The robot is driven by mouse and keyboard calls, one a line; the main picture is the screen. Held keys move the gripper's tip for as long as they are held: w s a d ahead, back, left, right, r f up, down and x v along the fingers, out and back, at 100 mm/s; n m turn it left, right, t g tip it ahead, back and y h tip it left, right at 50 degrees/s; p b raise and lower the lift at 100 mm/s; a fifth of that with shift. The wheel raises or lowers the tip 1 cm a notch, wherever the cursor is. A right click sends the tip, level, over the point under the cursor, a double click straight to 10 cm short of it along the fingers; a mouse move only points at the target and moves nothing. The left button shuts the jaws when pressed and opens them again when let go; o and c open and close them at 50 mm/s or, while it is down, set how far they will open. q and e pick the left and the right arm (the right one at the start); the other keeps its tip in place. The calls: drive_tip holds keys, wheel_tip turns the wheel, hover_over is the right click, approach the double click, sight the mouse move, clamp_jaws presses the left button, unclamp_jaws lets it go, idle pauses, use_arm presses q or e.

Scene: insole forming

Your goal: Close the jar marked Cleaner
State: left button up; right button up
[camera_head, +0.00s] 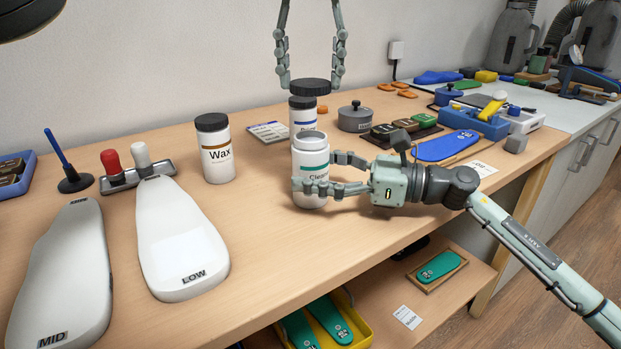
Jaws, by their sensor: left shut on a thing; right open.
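The Cleaner jar (311,151) is white with a teal band and stands upright on the table. Its mouth is uncovered. My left gripper (310,80) comes down from the top of the picture and is shut on a black lid (310,89). The lid is held level, above the Cleaner jar in the picture; its exact distance is hard to judge. My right gripper (322,172) is open, with one finger in front of the Cleaner jar and another at its far side. The front finger covers part of the label; whether the fingers touch the jar cannot be told.
A dark-lidded jar with a blue band (303,120) stands close behind the Cleaner jar. The capped Wax jar (215,155) is to the left, a grey lidded pot (355,118) to the right. White LOW (178,230) and MID (62,270) forms lie left. Bare tabletop (265,240) is in front.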

drive_tip(key=shift+a, duration=0.25)
drive_tip(key=shift+c, duration=0.6)
clamp_jaws()
use_arm(q)
drive_tip(key=shift+f, duration=2.45)
